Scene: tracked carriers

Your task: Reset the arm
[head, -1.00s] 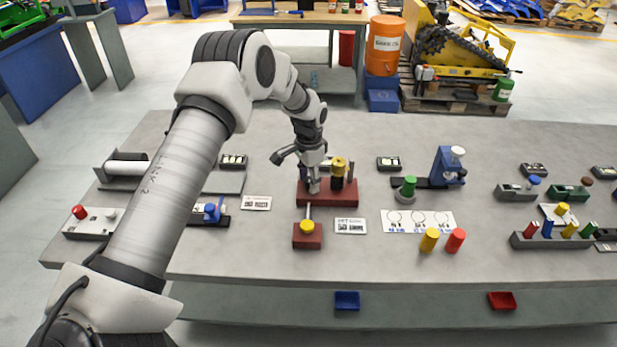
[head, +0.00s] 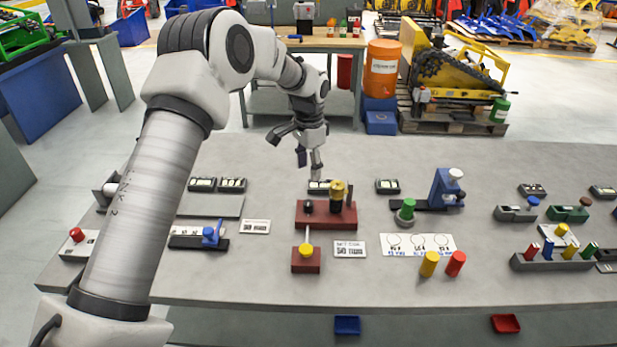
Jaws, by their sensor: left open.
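My left arm comes in from the left and reaches over the grey table (head: 330,289). Its left gripper (head: 309,160) points down, open and empty, behind and above a dark red block (head: 322,222). The red block carries a yellow-topped cylinder (head: 337,194) and small dark posts. Nothing shows between the fingers, and the gripper is apart from the block. My right gripper is not in view.
A smaller red block with a yellow knob (head: 305,251) stands in front. A green-topped post (head: 407,208), a blue fixture (head: 445,186), and yellow (head: 429,264) and red (head: 455,263) cylinders stand right of it. The table's front middle is clear.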

